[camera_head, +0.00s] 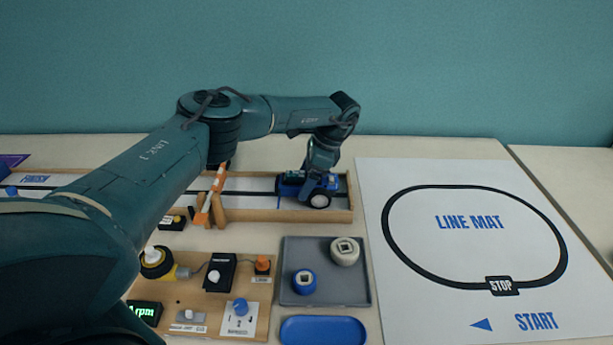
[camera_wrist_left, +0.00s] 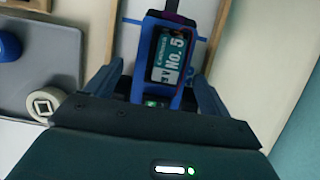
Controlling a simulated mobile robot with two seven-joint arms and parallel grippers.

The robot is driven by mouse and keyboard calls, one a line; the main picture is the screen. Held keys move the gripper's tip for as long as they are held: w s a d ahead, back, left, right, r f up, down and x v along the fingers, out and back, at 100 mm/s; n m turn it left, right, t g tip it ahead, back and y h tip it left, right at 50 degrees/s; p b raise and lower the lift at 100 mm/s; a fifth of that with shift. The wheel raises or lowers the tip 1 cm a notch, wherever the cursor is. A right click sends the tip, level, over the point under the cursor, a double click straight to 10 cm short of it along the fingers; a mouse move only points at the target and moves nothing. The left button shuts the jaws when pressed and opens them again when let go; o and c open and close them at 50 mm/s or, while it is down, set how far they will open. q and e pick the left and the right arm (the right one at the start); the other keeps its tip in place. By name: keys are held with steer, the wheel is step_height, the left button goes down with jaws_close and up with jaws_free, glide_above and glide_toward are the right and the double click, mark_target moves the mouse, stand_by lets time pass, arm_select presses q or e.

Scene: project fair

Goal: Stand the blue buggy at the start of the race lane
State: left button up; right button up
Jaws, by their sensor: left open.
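The blue buggy (camera_head: 291,188) stands upright in the right end of the race lane (camera_head: 248,184), a long white track with wooden sides and a dark centre stripe. Its white-hubbed wheel faces the front. My left gripper (camera_head: 318,172) is over the buggy, pointing down. In the wrist view its open fingers (camera_wrist_left: 160,88) are on either side of the buggy's body; contact is not clear. My right gripper is not in view.
An orange-striped barrier (camera_head: 211,196) stands at the lane, left of the buggy. In front are a grey tray (camera_head: 325,284) with blue and cream round pieces, a blue tray (camera_head: 323,331) and a wooden control board (camera_head: 233,318). The line mat (camera_head: 470,255) lies flat to the right.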

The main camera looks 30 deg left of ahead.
arm_select(q)
steer(key=shift+w+d+r, duration=0.2)
steer(key=shift+r, duration=0.45)
steer(key=v, duration=1.2)
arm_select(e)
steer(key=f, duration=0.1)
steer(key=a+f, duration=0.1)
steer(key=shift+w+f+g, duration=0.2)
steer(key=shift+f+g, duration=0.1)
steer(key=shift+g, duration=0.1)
